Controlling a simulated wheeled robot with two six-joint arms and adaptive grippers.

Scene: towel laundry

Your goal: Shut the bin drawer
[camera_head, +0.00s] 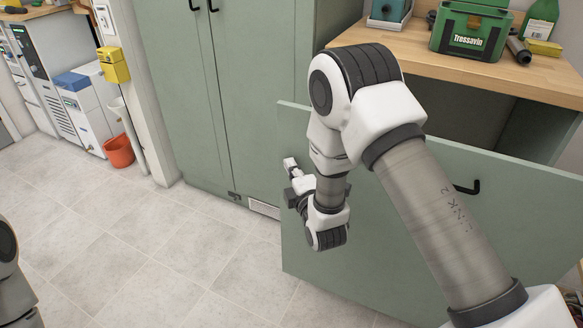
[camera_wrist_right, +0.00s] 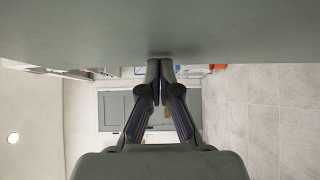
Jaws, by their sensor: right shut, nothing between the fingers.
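The bin drawer's green front panel (camera_head: 400,215) stands out from the cabinet under the wooden counter, with a dark opening behind its top edge. A black handle (camera_head: 467,187) is on the panel, partly behind my right arm. My right gripper (camera_head: 290,168) is at the panel's left end, near its upper part, shut and empty. In the right wrist view the shut fingertips (camera_wrist_right: 160,62) meet the edge of a grey-green surface (camera_wrist_right: 160,28); I cannot tell whether they touch it. My left gripper is out of view; only part of my left arm shows at the left edge.
A tall green cabinet (camera_head: 215,100) with closed doors stands left of the drawer. The counter (camera_head: 395,42) carries a green Tressavin box (camera_head: 471,30), a bottle (camera_head: 540,22) and other items. A red bucket (camera_head: 119,151) stands by the wall. The tiled floor in front is clear.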

